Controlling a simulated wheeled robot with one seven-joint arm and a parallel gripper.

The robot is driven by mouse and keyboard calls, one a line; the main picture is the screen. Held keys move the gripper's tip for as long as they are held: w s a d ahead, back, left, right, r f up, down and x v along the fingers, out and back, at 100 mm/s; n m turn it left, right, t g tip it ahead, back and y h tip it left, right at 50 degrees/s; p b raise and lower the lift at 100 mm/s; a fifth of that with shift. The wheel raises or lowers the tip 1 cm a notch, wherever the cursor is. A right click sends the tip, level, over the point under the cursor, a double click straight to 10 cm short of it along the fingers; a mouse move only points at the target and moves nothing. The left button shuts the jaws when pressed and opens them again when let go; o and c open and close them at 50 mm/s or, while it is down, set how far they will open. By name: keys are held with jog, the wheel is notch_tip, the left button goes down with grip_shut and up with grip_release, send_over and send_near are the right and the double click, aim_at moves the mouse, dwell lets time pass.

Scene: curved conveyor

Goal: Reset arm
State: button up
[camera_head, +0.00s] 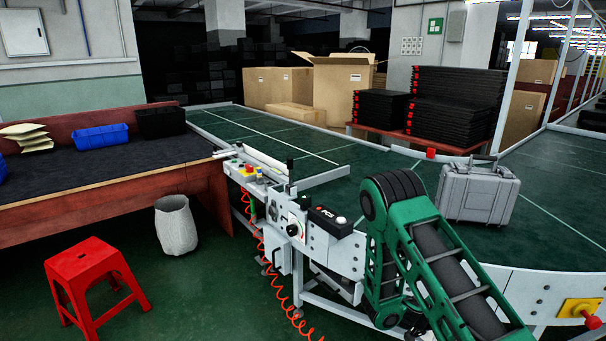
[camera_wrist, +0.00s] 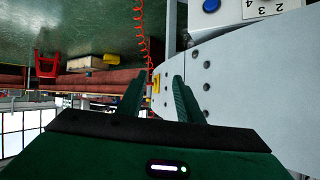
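My arm (camera_head: 432,240) is green and black and shows in the head view at the lower right. It is folded, with its elbow (camera_head: 393,195) raised in front of the conveyor and one link pointing down. My gripper does not show clearly in the head view. In the wrist view my gripper (camera_wrist: 155,95) has its two green fingers apart, with nothing between them. A light grey metal panel with bolts (camera_wrist: 230,75) lies close beside the right finger in that view.
A grey case (camera_head: 478,193) stands on the green conveyor (camera_head: 560,165) behind my arm. A control box (camera_head: 330,222) and red coiled hose (camera_head: 275,262) are left of the arm. A red stool (camera_head: 88,265) and white bin (camera_head: 176,226) stand on the floor at left.

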jog(key=s+d+r+n+g+y, duration=0.1)
jog(key=s+r+g+y, duration=0.15)
jog(key=s+r, duration=0.55)
jog(key=s+d+r+n+g+y, duration=0.1)
jog(key=s+r+g+y, duration=0.3)
jog(key=r, duration=0.7)
jog(key=s+a+r+n+t+y, duration=0.2)
jog(key=s+a+r+n+y, duration=0.1)
jog(key=s, duration=0.7)
jog(key=s+a+r+n+t+y, duration=0.2)
jog(key=s+a+r+n, duration=0.4)
jog(key=s+r, duration=0.3)
jog(key=shift+s+a+r+y, duration=0.3)
jog(key=shift+s+a+y, duration=0.15)
jog(key=shift+s+a, duration=0.15)
jog(key=shift+t, duration=0.25)
jog(key=shift+w+f, duration=0.25)
jog(key=shift+w, duration=0.4)
